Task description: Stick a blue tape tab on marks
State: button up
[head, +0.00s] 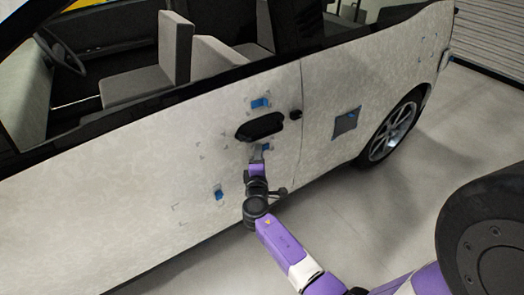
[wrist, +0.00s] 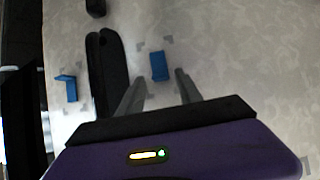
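In the head view, my gripper (head: 257,161) is at the car door (head: 150,165), just below the black door handle (head: 260,127). In the wrist view, its two fingers (wrist: 161,76) are spread apart. A blue tape tab (wrist: 159,66) shows between and just beyond the fingertips, against the door, with grey corner marks (wrist: 166,41) near it. It also shows in the head view (head: 265,149). A second blue tab (head: 260,103) is above the handle, and a third blue tab (head: 219,195) is lower left. More corner marks (head: 178,206) lie on the door.
A grey square pad (head: 346,121) with some blue on it is on the rear panel, right of the door seam. The black handle (wrist: 103,75) stands close beside my fingers. Several small marks show farther right near the tail. The floor (head: 400,190) beside the car is clear.

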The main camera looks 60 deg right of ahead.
jog(key=shift+f, duration=0.1)
jog(key=v, duration=0.7)
jog(key=shift+s+a+b, duration=0.15)
jog(key=shift+a+b, duration=0.15)
jog(key=shift+a, duration=0.05)
